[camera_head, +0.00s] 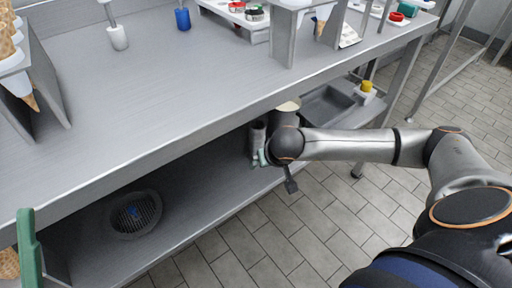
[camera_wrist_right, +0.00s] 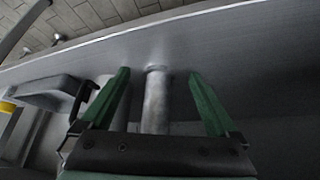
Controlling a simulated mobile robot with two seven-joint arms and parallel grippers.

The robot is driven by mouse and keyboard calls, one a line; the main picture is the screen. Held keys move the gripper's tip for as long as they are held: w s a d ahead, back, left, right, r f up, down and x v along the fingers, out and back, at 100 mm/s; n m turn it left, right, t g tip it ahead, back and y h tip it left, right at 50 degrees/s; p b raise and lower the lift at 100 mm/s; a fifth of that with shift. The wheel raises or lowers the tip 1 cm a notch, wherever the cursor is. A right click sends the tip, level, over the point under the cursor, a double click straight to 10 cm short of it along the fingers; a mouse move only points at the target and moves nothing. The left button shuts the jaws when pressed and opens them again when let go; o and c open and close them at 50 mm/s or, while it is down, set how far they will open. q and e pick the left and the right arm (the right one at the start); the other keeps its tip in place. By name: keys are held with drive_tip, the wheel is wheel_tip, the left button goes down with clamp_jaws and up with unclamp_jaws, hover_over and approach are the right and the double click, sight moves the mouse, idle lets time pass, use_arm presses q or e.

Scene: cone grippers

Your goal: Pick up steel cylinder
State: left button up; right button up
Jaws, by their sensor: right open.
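The steel cylinder (camera_head: 257,138) stands upright on the lower shelf, under the front edge of the table, partly hidden by my right wrist. In the right wrist view the steel cylinder (camera_wrist_right: 155,105) lies between the two green fingers of my right gripper (camera_wrist_right: 158,74), with a visible gap on each side. My right gripper (camera_head: 264,157) is open and mostly hidden behind its wrist in the head view. One green finger of my left gripper (camera_head: 28,245) shows at the left edge; its other finger is out of view.
A pale container (camera_head: 287,107) stands close beside the cylinder. A grey tray (camera_head: 325,108) and a yellow-topped item (camera_head: 366,90) are farther right. A round dark basket (camera_head: 115,224) sits on the lower shelf (camera_head: 190,205) at the left. The tabletop (camera_head: 190,80) overhangs the shelf.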

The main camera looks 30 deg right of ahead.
sight(257, 136)
drive_tip(key=w, duration=0.2)
drive_tip(key=w+d, duration=0.1)
drive_tip(key=w, duration=0.1)
drive_tip(key=w+b, duration=0.1)
drive_tip(key=shift+w+d, duration=0.35)
drive_tip(key=shift+w, duration=0.05)
drive_tip(key=w, duration=0.1)
drive_tip(key=w+d+b, duration=0.1)
drive_tip(key=w, duration=0.1)
drive_tip(key=w+f+b, duration=0.1)
drive_tip(key=shift+w+d, duration=0.25)
drive_tip(key=shift+w, duration=0.1)
drive_tip(key=shift+c, duration=0.5)
use_arm(q)
wheel_tip(257, 136, down, 3)
drive_tip(key=shift+d+f+n, duration=0.1)
drive_tip(key=shift+n, duration=0.3)
use_arm(e)
clamp_jaws()
use_arm(q)
drive_tip(key=shift+w, duration=0.1)
use_arm(e)
drive_tip(key=shift+r, duration=0.15)
